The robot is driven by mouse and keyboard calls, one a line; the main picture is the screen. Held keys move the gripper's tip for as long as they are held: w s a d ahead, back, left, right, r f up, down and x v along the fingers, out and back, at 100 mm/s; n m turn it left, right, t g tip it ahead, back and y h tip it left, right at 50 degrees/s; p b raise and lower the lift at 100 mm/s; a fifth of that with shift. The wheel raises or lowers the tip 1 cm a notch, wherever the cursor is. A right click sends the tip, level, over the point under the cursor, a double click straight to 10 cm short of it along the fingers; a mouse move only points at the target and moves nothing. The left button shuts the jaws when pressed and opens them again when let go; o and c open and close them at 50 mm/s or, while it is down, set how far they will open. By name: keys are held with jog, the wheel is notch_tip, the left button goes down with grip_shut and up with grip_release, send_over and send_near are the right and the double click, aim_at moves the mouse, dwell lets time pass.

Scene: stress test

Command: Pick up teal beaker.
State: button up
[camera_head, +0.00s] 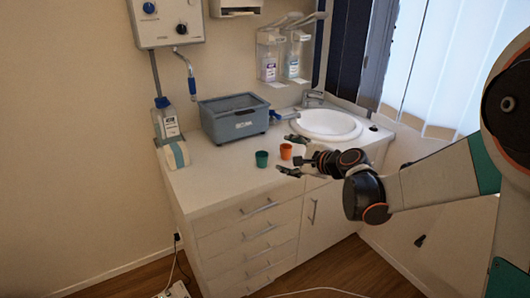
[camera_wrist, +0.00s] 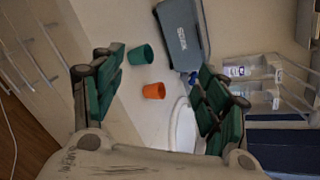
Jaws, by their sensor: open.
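The teal beaker (camera_head: 262,159) stands upright on the white counter near its front edge, left of my gripper in the head view. In the wrist view the teal beaker (camera_wrist: 140,55) shows between the open fingers, nearer the left finger and beyond the fingertips. An orange beaker (camera_head: 286,151) stands just right of it; it also shows in the wrist view (camera_wrist: 154,91). My gripper (camera_head: 293,154) is open and empty, at the right of both beakers in the head view. My gripper (camera_wrist: 158,90) shows green finger pads in the wrist view.
A sink (camera_head: 327,124) with a tap is at the right rear. The counter's front left (camera_head: 205,190) is clear.

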jog(key=w+a+f+m+t+y, duration=0.1)
jog(key=w+a+f+m, duration=0.1)
jog(key=w+f+m, duration=0.35)
jog(key=m+t+y, duration=0.1)
jog(key=m+t, duration=0.2)
jog(key=m, duration=0.4)
send_near(266, 158)
jog(key=shift+n, duration=0.25)
jog(key=b+x, duration=0.1)
jog(key=x, duration=0.6)
jog(key=shift+a+r, duration=0.1)
jog(key=shift+a, duration=0.1)
jog(key=b+x, duration=0.1)
jog(key=x, duration=0.2)
jog(key=b+x, duration=0.1)
jog(key=x, duration=0.1)
jog(key=shift+f+b, duration=0.35)
jog(key=shift+w+a+r, duration=0.1)
jog(key=shift+w+a, duration=0.05)
jog(key=shift+w, duration=0.05)
jog(key=shift+c, duration=0.6)
jog(key=c, duration=1)
